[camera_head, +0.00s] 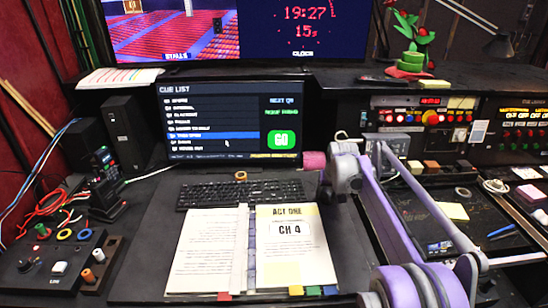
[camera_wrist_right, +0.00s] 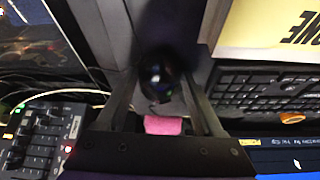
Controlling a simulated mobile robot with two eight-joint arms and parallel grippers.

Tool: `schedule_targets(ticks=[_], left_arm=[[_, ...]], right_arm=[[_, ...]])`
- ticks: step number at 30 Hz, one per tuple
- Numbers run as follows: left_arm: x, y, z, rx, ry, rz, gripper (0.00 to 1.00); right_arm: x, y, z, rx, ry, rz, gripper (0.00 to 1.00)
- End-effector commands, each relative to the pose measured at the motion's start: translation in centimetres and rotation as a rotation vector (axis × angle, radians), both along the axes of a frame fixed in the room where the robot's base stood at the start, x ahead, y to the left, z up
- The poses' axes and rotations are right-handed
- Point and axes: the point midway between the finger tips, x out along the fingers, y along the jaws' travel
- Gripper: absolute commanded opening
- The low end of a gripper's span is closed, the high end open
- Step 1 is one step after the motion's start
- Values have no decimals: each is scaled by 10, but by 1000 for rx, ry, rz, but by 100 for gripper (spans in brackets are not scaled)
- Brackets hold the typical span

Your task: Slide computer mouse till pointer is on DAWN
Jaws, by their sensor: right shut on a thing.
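The monitor (camera_head: 230,160) shows a CUE LIST in small, blurred rows. One row is highlighted blue (camera_head: 212,135), and the white pointer (camera_head: 227,142) sits at its lower edge, near the row below. I cannot read for sure which row is DAWN. My right gripper (camera_wrist_right: 160,88) is shut around a dark, rounded computer mouse (camera_wrist_right: 157,72) on the desk, right of the keyboard in the head view. There, my own right arm hides the mouse. My left gripper is not in view.
The keyboard (camera_head: 235,194) lies left of the mouse, with an open script binder (camera_head: 250,245) in front. A pink block (camera_head: 313,160) stands by the monitor's right edge, close to my gripper. Control panels (camera_head: 425,120) and a cluttered desk lie to the right.

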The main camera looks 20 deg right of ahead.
Motion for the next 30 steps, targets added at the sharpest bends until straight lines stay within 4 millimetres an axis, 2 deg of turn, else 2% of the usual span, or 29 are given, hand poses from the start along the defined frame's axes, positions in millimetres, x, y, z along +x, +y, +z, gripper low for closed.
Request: schedule_targets(ticks=[10, 11, 16, 24, 30], left_arm=[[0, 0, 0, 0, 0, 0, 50], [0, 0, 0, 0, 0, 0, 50], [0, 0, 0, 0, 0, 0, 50], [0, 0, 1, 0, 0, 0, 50], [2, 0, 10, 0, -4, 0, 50]], right_arm=[[0, 0, -1, 0, 1, 0, 49], [0, 0, -1, 0, 1, 0, 71], [0, 0, -1, 0, 1, 0, 100], [0, 0, 1, 0, 0, 0, 100], [0, 0, 13, 0, 0, 0, 100]])
